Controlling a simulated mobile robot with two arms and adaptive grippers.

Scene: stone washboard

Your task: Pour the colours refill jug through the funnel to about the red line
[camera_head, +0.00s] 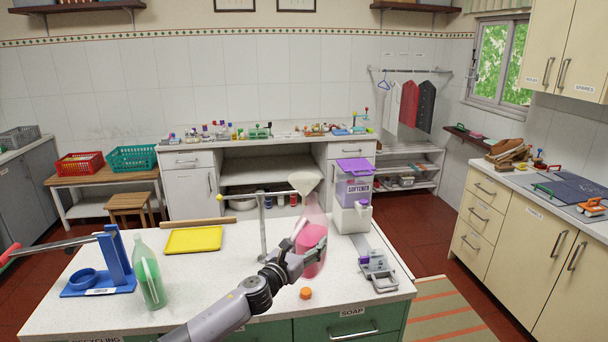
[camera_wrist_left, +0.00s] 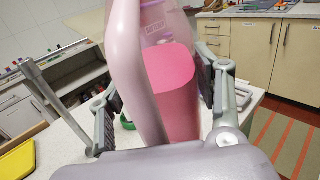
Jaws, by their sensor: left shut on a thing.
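A clear pinkish jug (camera_head: 311,238) with pink liquid in its lower part stands upright near the middle of the front table. My left gripper (camera_head: 298,262) is shut on the jug. In the left wrist view the fingers flank the jug (camera_wrist_left: 175,85), whose pale handle faces the camera. A white funnel (camera_head: 305,182) shows just above the jug's top, by the arm of a grey stand (camera_head: 263,228). What is under the funnel is hidden behind the jug. I cannot make out a red line. My right gripper is not in view.
A green bottle (camera_head: 148,272) and blue stand (camera_head: 117,265) are at left, a yellow tray (camera_head: 194,240) behind. A purple-lidded softener container (camera_head: 354,187) sits on a white block behind right. An orange cap (camera_head: 305,293) and grey device (camera_head: 378,270) lie near the front.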

